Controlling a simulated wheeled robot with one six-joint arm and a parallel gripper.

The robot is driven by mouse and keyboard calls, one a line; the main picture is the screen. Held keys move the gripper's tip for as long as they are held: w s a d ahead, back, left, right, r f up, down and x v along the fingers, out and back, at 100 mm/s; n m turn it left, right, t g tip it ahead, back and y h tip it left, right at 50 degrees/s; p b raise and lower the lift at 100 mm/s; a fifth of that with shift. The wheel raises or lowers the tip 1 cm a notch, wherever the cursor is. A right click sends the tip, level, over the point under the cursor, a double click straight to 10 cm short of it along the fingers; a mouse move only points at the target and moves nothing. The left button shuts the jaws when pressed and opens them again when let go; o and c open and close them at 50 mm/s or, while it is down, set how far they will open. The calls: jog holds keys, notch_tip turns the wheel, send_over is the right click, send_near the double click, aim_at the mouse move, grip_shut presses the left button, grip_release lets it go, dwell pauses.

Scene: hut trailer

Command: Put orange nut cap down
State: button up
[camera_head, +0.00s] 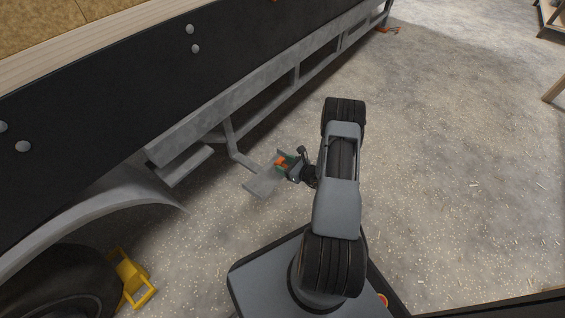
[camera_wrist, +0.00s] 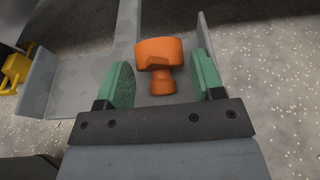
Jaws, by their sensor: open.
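The orange nut cap (camera_wrist: 159,56) stands between the two green fingers of my gripper (camera_wrist: 165,84) in the wrist view. The fingers are open, with a gap on each side of the cap's narrow lower part. The cap appears to rest on a grey metal step (camera_wrist: 83,80) of the trailer. In the head view the orange cap (camera_head: 280,161) is small, over the grey step plate (camera_head: 264,182), with my gripper (camera_head: 288,162) around it. Whether the cap touches the plate is hard to tell.
The trailer's grey frame (camera_head: 225,105) runs above and left of the step. A yellow wheel chock (camera_head: 132,278) lies by the tire (camera_head: 62,285); it also shows in the wrist view (camera_wrist: 14,68). The concrete floor (camera_head: 450,130) to the right is clear.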

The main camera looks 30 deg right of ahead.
jog(key=p+v, duration=0.3)
jog(key=v, duration=0.7)
jog(key=a+r+n+g+y, duration=0.4)
jog(key=a+r+n+g, duration=0.8)
jog(key=a+r+n, duration=0.45)
jog(key=s+a+r+n+h, duration=0.1)
jog(key=s+r+n+h, duration=0.3)
jog(key=r+n, duration=0.3)
jog(key=s+a+r+n+t+h, duration=0.1)
jog(key=s+r+n+h, duration=0.4)
jog(key=r+n+h, duration=0.1)
jog(key=shift+s+r+n, duration=0.25)
jog(key=shift+r+n, duration=0.5)
jog(key=shift+r, duration=0.35)
jog(key=shift+a, duration=0.15)
